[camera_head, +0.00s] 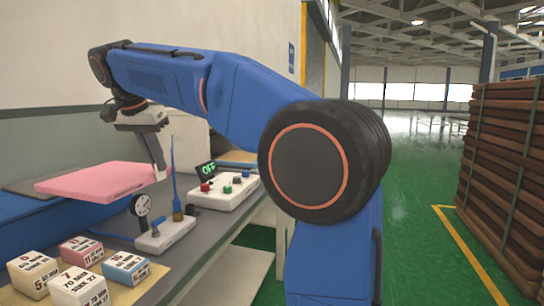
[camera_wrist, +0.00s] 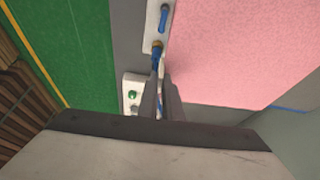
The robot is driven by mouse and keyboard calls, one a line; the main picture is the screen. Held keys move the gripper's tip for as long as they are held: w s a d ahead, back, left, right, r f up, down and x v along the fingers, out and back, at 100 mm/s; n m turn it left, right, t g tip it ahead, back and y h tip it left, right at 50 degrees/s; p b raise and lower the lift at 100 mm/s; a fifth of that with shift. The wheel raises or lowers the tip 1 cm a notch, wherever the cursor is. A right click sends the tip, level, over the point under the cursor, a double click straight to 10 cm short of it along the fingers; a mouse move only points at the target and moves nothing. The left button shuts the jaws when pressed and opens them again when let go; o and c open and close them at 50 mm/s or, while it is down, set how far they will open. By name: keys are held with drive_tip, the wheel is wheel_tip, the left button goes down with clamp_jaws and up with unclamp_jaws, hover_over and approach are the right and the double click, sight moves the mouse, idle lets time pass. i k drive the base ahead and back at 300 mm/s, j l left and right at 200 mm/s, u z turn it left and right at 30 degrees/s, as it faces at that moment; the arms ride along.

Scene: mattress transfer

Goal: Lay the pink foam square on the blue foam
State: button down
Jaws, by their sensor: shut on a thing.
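The pink foam square (camera_head: 95,183) is a flat slab, held roughly level at the left of the head view. My gripper (camera_head: 159,173) is shut on its right edge. In the wrist view the pink foam (camera_wrist: 240,50) fills the upper right, beside the fingers of my gripper (camera_wrist: 164,90). The blue foam (camera_head: 35,228) shows at the far left of the head view, below the pink square and partly covered by it. Whether the two touch cannot be told. The blue foam is cut off by the picture's left edge.
On the grey table (camera_head: 190,252) stand a dial gauge device (camera_head: 165,232) with an upright blue rod, a white control box (camera_head: 225,190) with an OFF display, and several lettered blocks (camera_head: 80,285). Stacked brown slabs (camera_head: 505,170) stand at right. The green floor between is clear.

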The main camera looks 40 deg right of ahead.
sight(243, 156)
drive_tip(key=i+l, duration=0.15)
drive_tip(key=l, duration=0.2)
drive_tip(key=i+l+z, duration=0.1)
drive_tip(key=l, duration=0.3)
drive_tip(key=i+l, duration=0.15)
drive_tip(key=l, duration=0.2)
drive_tip(key=i+l+z, duration=0.1)
drive_tip(key=l, duration=0.25)
drive_tip(key=i+l, duration=0.25)
drive_tip(key=l, duration=0.15)
drive_tip(key=i+l, duration=0.2)
drive_tip(key=l, duration=0.15)
drive_tip(key=i+l, duration=0.25)
drive_tip(key=l, duration=0.15)
drive_tip(key=i+l+u, duration=0.1)
drive_tip(key=i+l, duration=0.15)
drive_tip(key=l, duration=0.1)
